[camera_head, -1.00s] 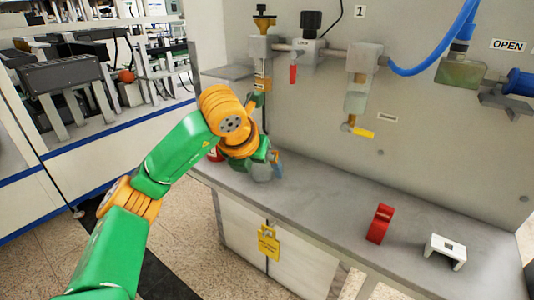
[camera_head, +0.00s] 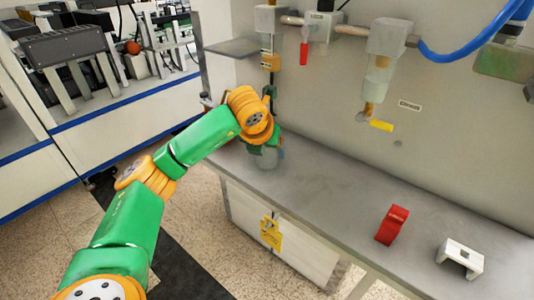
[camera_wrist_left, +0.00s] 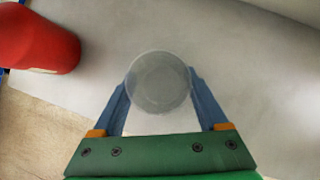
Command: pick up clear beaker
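The clear beaker (camera_wrist_left: 158,84) is a round, see-through vessel seen from above in the left wrist view. It sits between the two blue fingers of my left gripper (camera_wrist_left: 160,92), which meet its sides with no clear gap, so the gripper looks shut on it. In the head view the beaker (camera_head: 266,158) shows faintly under the green and orange wrist at the left end of the grey bench. I cannot tell whether its base touches the bench. My right gripper is in neither view.
The bench top (camera_head: 335,190) is clear to the right up to a red block (camera_head: 391,225) and a white bracket (camera_head: 460,258). A red rounded object (camera_wrist_left: 35,40) is left of the beaker. A valve with a yellow handle (camera_head: 381,125) hangs from the wall panel.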

